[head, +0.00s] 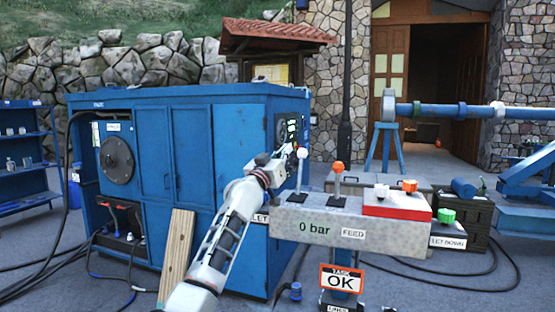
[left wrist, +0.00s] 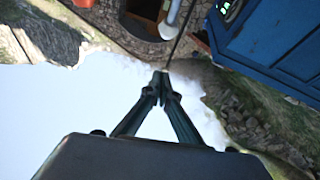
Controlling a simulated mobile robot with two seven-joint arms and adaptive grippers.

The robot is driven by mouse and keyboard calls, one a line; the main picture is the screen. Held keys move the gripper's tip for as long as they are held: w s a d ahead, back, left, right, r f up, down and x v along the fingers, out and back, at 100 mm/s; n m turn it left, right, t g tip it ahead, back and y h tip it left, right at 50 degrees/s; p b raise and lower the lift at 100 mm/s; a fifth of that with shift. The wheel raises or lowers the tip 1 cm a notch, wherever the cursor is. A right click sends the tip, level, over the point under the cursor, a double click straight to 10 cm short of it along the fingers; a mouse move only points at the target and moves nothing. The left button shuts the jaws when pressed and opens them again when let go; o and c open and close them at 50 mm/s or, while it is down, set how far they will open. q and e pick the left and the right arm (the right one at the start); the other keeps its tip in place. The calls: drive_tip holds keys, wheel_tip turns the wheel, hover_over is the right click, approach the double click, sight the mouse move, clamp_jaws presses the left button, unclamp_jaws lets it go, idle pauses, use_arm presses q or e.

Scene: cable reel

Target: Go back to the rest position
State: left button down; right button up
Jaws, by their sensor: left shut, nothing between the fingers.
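My left arm reaches up from the bottom middle of the head view. My left gripper (head: 286,157) is just left of the white-topped lever (head: 301,156) on the grey control console (head: 345,224), with the blue cabinet (head: 190,180) behind it. I cannot tell whether it touches the lever. In the left wrist view the dark fingers (left wrist: 161,82) meet at their tips with nothing between them. My right gripper is not in view.
The console also carries an orange-topped lever (head: 338,169) and a red box (head: 398,206) with knobs. A wooden plank (head: 176,258) leans on the cabinet. Black cables (head: 60,268) lie on the ground.

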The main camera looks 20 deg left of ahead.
use_arm(q)
drive_tip(key=d+v, duration=0.1)
drive_tip(key=v, duration=0.4)
drive_tip(key=s+f+g+y, duration=0.15)
drive_tip(key=s+f, duration=0.35)
drive_tip(key=f, duration=0.9)
drive_tip(key=s+f+m+g, duration=0.15)
drive_tip(key=s+f, duration=0.35)
drive_tip(key=f, duration=0.9)
drive_tip(key=s+f+g, duration=0.2)
drive_tip(key=s+f, duration=0.3)
drive_tip(key=f, duration=0.9)
drive_tip(key=s+d+f+g, duration=0.1)
drive_tip(key=s+f, duration=0.6)
drive_tip(key=s, duration=0.5)
drive_tip(key=s+d+f+m+g, duration=0.1)
drive_tip(key=s+f+g, duration=0.1)
drive_tip(key=s+f, duration=0.6)
drive_tip(key=s+d+f+g, duration=0.1)
drive_tip(key=s+f, duration=0.7)
drive_tip(key=s, duration=0.8)
drive_tip(key=shift+m+g+b, duration=0.3)
drive_tip(key=shift+m+g, duration=0.05)
drive_tip(key=shift+g, duration=0.25)
drive_tip(key=shift+f, duration=0.15)
